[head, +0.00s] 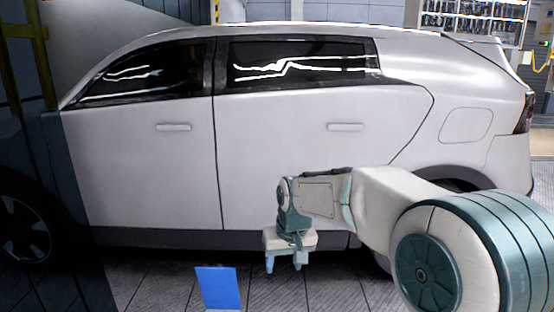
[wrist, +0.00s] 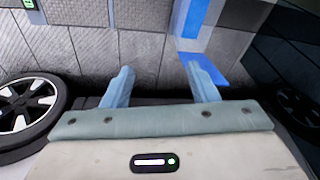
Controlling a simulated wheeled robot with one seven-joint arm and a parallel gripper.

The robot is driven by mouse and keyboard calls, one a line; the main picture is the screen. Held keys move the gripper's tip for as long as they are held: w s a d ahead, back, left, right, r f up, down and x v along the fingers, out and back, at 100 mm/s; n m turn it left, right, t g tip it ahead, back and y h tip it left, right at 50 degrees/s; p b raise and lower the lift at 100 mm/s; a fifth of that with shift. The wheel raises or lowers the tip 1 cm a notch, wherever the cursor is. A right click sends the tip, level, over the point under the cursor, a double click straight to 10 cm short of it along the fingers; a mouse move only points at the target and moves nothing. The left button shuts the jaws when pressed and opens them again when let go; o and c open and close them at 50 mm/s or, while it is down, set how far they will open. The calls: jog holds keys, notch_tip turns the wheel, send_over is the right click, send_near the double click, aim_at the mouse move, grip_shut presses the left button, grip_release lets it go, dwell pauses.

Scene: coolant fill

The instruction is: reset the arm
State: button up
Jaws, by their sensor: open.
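My gripper (head: 284,262) is in front of the lower side of a white car (head: 270,130), below its rear door. It points down, and its two blue fingers are apart with nothing between them. In the wrist view my gripper (wrist: 162,88) also shows open and empty, with tiled floor beyond the fingers. My arm reaches in from the right side of the head view.
A blue panel (head: 218,287) is on or near the floor, left of my gripper. It also shows in the wrist view (wrist: 222,70), beyond the right finger. A car wheel (wrist: 28,105) is at the left there. Shelving (head: 472,18) stands behind the car.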

jog(key=s+d+m+p, duration=0.1)
jog(key=s+d, duration=0.3)
jog(key=s, duration=0.3)
jog(key=s+d+r+m+h+p, duration=0.1)
jog(key=s+d, duration=0.3)
jog(key=s, duration=0.4)
jog(key=s+d+r+p, duration=0.1)
jog(key=s+d, duration=0.4)
jog(key=s, duration=0.2)
jog(key=shift+s+m+t, duration=0.3)
jog(key=shift+s+m, duration=0.05)
jog(key=shift+m, duration=0.05)
